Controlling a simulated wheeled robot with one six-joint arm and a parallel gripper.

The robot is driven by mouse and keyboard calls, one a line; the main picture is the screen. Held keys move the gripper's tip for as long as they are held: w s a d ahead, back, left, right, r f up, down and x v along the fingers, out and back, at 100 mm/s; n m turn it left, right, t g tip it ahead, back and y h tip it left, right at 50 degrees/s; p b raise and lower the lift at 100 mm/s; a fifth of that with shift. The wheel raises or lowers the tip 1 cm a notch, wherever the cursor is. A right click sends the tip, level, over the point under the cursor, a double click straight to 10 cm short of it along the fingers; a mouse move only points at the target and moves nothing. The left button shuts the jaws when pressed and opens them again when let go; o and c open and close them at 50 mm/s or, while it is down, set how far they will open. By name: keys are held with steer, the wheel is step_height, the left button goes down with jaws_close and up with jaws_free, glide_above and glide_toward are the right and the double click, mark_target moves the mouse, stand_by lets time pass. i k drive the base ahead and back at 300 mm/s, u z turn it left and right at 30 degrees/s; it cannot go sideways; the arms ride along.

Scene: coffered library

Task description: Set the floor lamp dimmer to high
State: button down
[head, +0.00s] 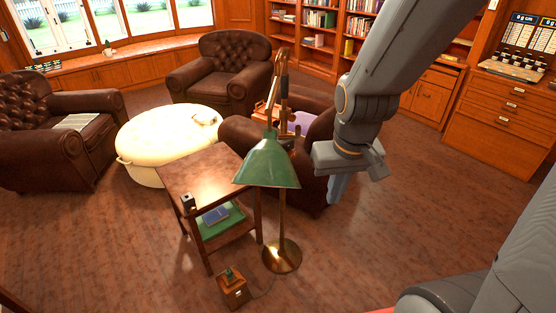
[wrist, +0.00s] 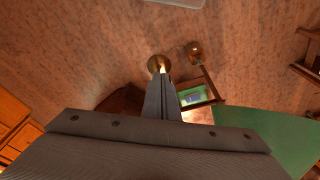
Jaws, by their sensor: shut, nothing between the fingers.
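The floor lamp has a green shade (head: 268,163), a brass pole and a round brass base (head: 283,257) on the wooden floor. A small wooden dimmer box (head: 234,292) with a dark top piece sits on the floor left of the base, with a cord beside it. Its setting is too small to read. My gripper (head: 337,190) is shut and empty, in the air right of the shade and apart from it. In the wrist view, its fingers (wrist: 162,82) point toward the lamp base (wrist: 157,62); the dimmer box (wrist: 195,49) shows beyond them, and the shade (wrist: 265,135) fills the lower right.
A side table (head: 203,166) with a small dark object on its corner and books on its lower shelf stands left of the lamp. A round pale ottoman (head: 165,137) and leather armchairs (head: 221,68) lie behind. The floor right of the lamp base is clear.

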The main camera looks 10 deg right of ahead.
mark_target(293, 154)
steer(key=z, duration=1.95)
steer(key=k, duration=0.35)
steer(key=u, duration=0.7)
